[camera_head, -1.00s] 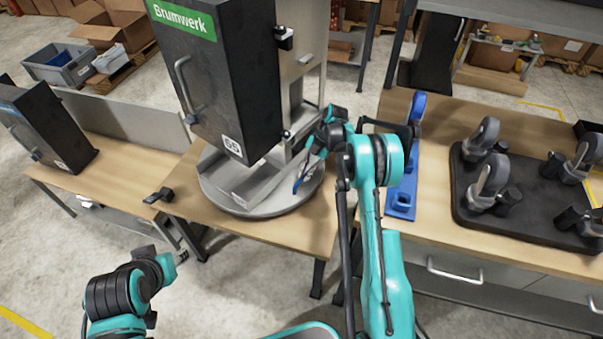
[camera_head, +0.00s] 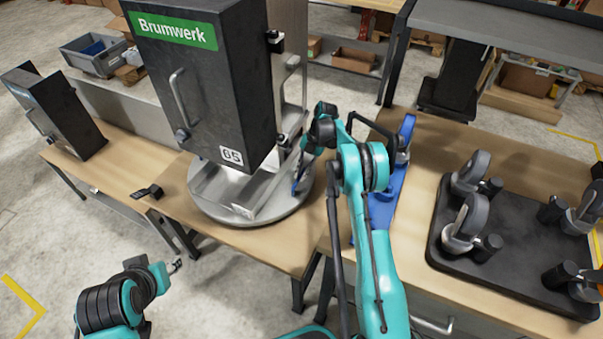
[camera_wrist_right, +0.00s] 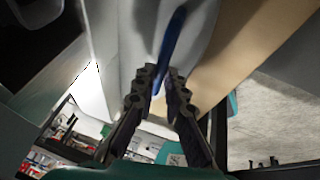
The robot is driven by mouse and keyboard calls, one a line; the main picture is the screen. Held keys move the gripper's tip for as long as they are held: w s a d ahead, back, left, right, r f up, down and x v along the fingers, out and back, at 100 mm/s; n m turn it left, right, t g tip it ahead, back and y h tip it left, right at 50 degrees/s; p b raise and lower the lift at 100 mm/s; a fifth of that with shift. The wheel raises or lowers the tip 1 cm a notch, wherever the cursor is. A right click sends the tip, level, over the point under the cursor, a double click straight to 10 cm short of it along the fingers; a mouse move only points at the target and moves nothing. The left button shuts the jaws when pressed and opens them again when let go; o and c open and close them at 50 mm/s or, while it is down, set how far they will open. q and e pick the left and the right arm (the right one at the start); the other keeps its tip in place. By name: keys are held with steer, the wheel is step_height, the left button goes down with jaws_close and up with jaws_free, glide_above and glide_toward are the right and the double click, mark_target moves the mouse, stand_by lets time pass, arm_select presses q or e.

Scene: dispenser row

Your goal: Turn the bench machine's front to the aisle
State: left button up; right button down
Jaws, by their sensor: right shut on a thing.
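The bench machine (camera_head: 209,95) is a tall dark box with a green "Brumwerk" label, a bar handle and a "65" sticker on its front. It sits upright on a round grey turntable (camera_head: 209,200) on the wooden bench, its front mostly toward me and slightly left. My right gripper (camera_head: 301,178) is at the turntable's right side, shut on a thin blue handle (camera_wrist_right: 173,45). The handle stands between the fingertips in the right wrist view (camera_wrist_right: 160,78). My left gripper (camera_head: 174,267) is small and low at the left, clear of the bench; its fingers are too small to read.
A second dark machine (camera_head: 59,112) stands on the bench at left. A small black part (camera_head: 147,192) is at the bench edge. A blue rack (camera_head: 388,190) and a black tray (camera_head: 500,268) with casters lie at right, beside my right arm.

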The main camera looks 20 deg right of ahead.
steer(key=shift+w+d, duration=0.1)
steer(key=shift+d, duration=0.1)
steer(key=c, duration=1.6)
jaws_free()
steer(key=shift+d, duration=0.1)
steer(key=shift+r, duration=0.1)
steer(key=v, duration=1.1)
steer(key=shift+w+d+r, duration=0.1)
steer(key=shift+d+r, duration=0.1)
steer(key=shift+r, duration=0.15)
